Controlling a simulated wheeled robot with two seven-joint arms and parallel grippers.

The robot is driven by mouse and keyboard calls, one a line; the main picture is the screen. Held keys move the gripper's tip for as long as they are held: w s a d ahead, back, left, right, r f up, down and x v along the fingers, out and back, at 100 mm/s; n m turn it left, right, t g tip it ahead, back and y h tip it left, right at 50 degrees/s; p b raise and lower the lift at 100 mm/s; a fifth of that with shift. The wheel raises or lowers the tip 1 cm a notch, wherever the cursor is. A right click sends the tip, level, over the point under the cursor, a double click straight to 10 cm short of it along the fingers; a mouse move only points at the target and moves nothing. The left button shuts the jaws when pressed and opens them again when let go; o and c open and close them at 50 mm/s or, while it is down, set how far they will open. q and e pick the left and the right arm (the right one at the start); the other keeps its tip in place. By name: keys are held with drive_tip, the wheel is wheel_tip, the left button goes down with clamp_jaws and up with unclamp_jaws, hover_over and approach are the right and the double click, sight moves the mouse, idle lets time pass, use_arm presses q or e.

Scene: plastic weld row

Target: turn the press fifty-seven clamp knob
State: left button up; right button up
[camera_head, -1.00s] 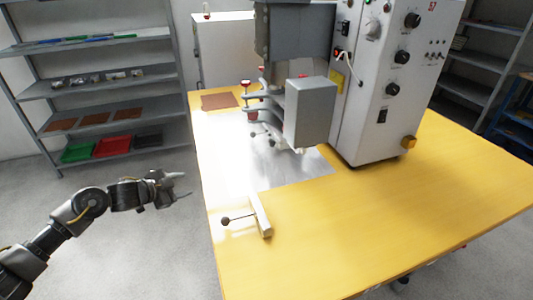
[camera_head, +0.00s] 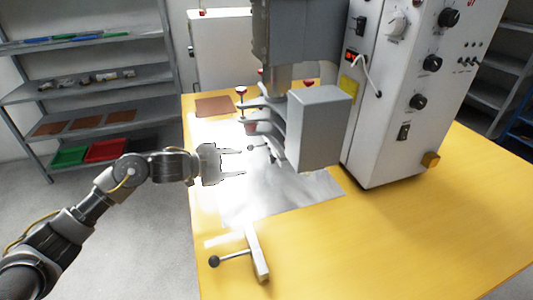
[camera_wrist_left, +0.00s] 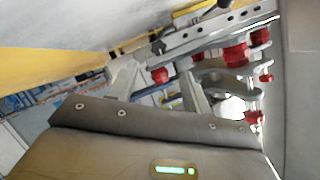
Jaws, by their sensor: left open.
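The press (camera_head: 318,130) stands on the yellow table, with a grey block in front of stacked clamp arms. Red knobs sit on these arms; one red knob (camera_head: 241,91) shows at their left end. In the left wrist view several red knobs show, a large one (camera_wrist_left: 236,56) at upper right and a smaller one (camera_wrist_left: 160,75) near the middle. I cannot read which is fifty-seven. My left gripper (camera_head: 243,162) is open and empty, left of the clamp arms and apart from them, over the shiny metal sheet. My right gripper is out of view.
A light bar with a black ball lever (camera_head: 214,261) lies near the table's front left. A white control cabinet (camera_head: 400,110) stands right of the press. A brown sheet (camera_head: 214,106) lies at the back left. The table's (camera_head: 420,240) right front is clear.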

sight(270, 160)
use_arm(q)
drive_tip(key=x, duration=1)
drive_tip(key=shift+d+r+b, duration=0.15)
drive_tip(key=shift+d+b, duration=0.15)
drive_tip(key=shift+d, duration=0.1)
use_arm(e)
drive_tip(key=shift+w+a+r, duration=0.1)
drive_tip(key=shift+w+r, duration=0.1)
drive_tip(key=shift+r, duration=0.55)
use_arm(q)
drive_tip(key=c, duration=1)
drive_tip(key=shift+o, duration=0.2)
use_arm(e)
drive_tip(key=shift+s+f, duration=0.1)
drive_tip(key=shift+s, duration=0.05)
